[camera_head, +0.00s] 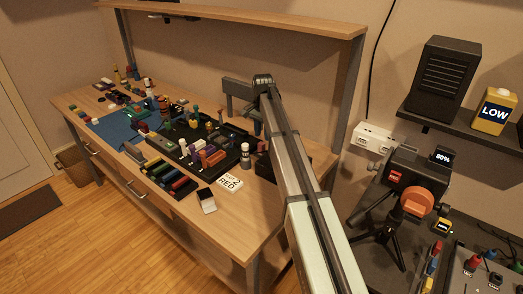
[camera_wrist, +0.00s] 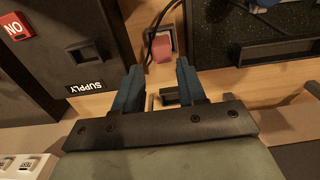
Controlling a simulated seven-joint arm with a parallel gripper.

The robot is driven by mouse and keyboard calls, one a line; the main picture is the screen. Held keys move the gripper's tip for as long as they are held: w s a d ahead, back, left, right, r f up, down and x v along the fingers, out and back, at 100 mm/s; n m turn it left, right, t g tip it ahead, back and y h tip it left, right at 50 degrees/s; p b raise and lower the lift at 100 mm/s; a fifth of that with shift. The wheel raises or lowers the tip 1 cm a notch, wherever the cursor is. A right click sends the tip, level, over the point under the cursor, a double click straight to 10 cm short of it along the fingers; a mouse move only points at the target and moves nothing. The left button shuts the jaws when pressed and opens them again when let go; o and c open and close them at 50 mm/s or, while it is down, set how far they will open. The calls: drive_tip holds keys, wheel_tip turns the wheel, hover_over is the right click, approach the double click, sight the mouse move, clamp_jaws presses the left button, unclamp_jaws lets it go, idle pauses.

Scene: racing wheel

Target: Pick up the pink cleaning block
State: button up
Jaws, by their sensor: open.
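The pink cleaning block (camera_wrist: 161,49) shows in the wrist view at the upper middle, on or over the wooden bench. It lies just past the fingertips, roughly in line with the gap between them. My gripper (camera_wrist: 158,72) is open, with two dark blue fingers apart and nothing held between them. I cannot tell the height between the fingers and the block. In the head view my arm reaches over the right part of the bench (camera_head: 240,222). There I cannot make out the fingers or the pink block.
In the wrist view a dark box marked SUPPLY (camera_wrist: 75,50) stands close on the left, with a red ON piece (camera_wrist: 16,27). A dark speckled panel (camera_wrist: 255,40) lies close on the right. A black cable (camera_wrist: 152,35) runs beside the block. Several small items crowd the bench.

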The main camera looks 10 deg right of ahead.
sight(261, 143)
drive_tip(key=shift+a+f, duration=0.15)
drive_tip(key=shift+f, duration=1.45)
drive_tip(key=shift+a+f, duration=0.1)
drive_tip(key=shift+f, duration=1.45)
drive_tip(key=c, duration=0.7)
drive_tip(key=shift+r, duration=0.15)
drive_tip(key=shift+c, duration=0.2)
